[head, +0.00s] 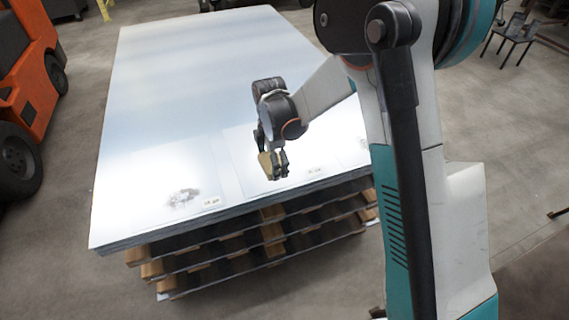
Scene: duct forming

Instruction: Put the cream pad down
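The cream pad (266,162) shows as a small tan-yellow piece at the fingers of my gripper (274,168). My gripper points down over the front part of a stack of pale metal sheets (180,90). The fingers look shut on the pad, and part of it is hidden behind them. I cannot tell whether the pad touches the top sheet or hangs just above it.
The sheets lie on stacked wooden pallets (234,246). A dark smudge (183,198) and small labels (212,202) (315,171) mark the front area. An orange forklift (28,85) stands left, a dark chair (511,35) far right. The sheet's back half is clear.

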